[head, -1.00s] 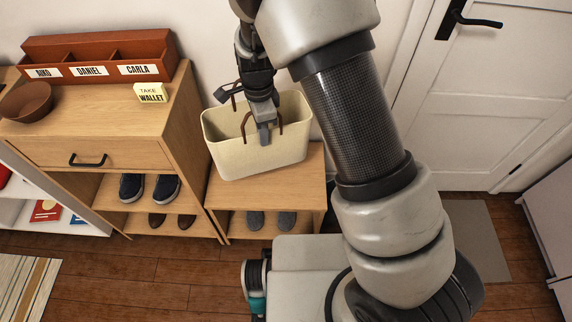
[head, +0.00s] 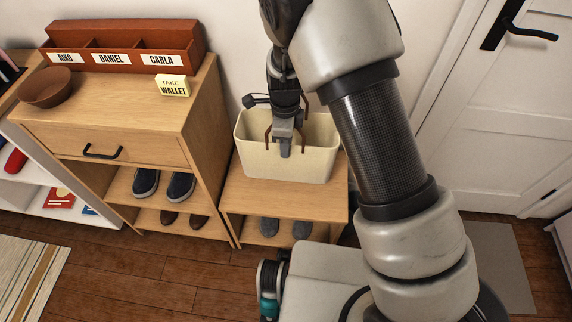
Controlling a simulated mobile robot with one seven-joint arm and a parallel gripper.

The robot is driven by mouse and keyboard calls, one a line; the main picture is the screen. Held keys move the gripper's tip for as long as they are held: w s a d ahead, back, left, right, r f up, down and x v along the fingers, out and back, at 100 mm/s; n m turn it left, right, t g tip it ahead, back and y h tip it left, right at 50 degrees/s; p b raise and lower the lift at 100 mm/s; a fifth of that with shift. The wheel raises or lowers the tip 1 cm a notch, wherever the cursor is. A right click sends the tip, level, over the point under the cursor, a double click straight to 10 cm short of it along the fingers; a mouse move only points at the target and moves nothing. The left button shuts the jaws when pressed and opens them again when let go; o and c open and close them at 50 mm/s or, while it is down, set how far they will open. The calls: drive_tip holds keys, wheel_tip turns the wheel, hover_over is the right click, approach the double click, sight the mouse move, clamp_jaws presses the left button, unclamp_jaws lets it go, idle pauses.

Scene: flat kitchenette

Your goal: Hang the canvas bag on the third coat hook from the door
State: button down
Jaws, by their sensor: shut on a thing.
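The canvas bag (head: 305,165) is cream, open at the top, with brown handles. It is upright at the low wooden bench (head: 240,198); I cannot tell whether its base touches the bench top. My gripper (head: 285,150) points down at the bag's near rim and is shut on the bag, by a handle or the rim; the exact grip is hard to see. The white door (head: 510,120) with a black lever handle is at the right. The coat hooks are not in view.
A wooden cabinet (head: 125,125) left of the bench carries a red-brown name-labelled organiser (head: 185,42), a brown bowl (head: 45,88) and a yellow "take wallet" note (head: 172,86). Shoes (head: 180,187) sit on its shelf. A grey mat (head: 500,262) lies by the door.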

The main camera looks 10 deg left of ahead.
sight(285, 164)
drive_tip(key=shift+w+f+b, duration=0.1)
drive_tip(key=shift+f+b, duration=0.4)
drive_tip(key=shift+f, duration=2.65)
drive_tip(key=shift+f, duration=0.2)
drive_tip(key=c, duration=1.9)
unclamp_jaws()
drive_tip(key=shift+f+b, duration=0.1)
drive_tip(key=shift+b, duration=0.2)
wheel_tip(285, 164, up, 18)
drive_tip(key=p, duration=0.5)
drive_tip(key=shift+w+d+f, duration=0.15)
drive_tip(key=shift+w+d, duration=0.1)
drive_tip(key=shift+w, duration=0.1)
